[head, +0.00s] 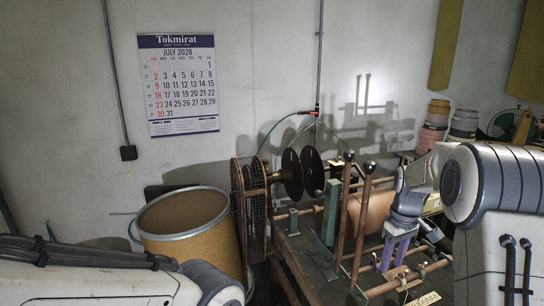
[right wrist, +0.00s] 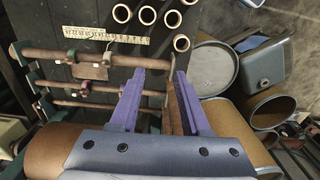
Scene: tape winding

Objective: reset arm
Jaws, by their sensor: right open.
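My right gripper (head: 394,258) has purple fingers and points down over the right part of the winding bench. In the right wrist view its two fingers (right wrist: 158,80) stand apart with nothing held between them. Below and around them are the wooden rods (right wrist: 85,57) of the winding frame, some close to the fingers; I cannot tell whether any touch. My left arm (head: 90,285) comes in low at the left, and its gripper is out of view.
Two upright wooden rods (head: 359,220) and black discs (head: 292,175) stand left of my right gripper. A large brown drum (head: 185,220) stands on the left. Several tube rolls (right wrist: 145,15) and a ruler strip (right wrist: 105,35) lie on the bench. Bins (right wrist: 212,67) stand beside it.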

